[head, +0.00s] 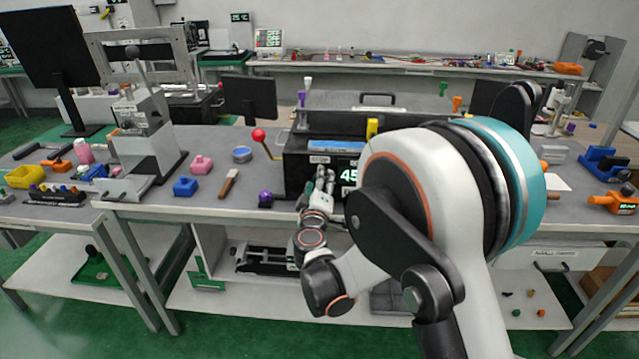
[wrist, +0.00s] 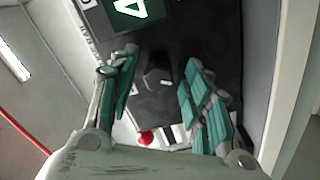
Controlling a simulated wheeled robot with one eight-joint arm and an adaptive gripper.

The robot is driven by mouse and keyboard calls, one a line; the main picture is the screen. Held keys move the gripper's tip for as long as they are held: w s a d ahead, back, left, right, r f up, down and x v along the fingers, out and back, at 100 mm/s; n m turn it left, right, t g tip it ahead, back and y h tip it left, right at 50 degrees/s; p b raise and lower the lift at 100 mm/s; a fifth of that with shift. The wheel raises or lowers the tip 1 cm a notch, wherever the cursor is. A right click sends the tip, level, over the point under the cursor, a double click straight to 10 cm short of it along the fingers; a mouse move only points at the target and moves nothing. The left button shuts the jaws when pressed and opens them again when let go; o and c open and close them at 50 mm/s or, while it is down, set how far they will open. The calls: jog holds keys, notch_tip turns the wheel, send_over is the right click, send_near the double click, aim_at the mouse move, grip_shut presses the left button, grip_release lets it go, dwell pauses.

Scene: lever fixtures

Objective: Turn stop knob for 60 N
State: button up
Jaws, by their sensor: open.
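A black box fixture (head: 296,165) stands on the grey bench in the head view, with a lit display (head: 349,174) on its front, partly covered by my arm. The visible digits read 45. In the wrist view the display (wrist: 128,8) is cut off at the top edge. A dark grey knob (wrist: 156,78), with a small light mark, sits below it on the black face. My gripper (wrist: 160,60) is open, one finger on either side of the knob; I cannot tell whether they touch it. In the head view my gripper (head: 324,180) is at the box front, and the knob is hidden.
A red-ball lever (head: 259,136) rises at the box's left. A purple knobbed piece (head: 265,199), brown-handled tool (head: 228,183) and blue block (head: 185,187) lie left on the bench. A grey lever fixture (head: 143,130) stands further left. A red round thing (wrist: 145,137) shows below the knob.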

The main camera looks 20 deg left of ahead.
jog(key=v, duration=1.1)
jog(key=shift+s+d, duration=0.2)
jog(key=shift+s, duration=0.15)
jog(key=shift+w, duration=0.1)
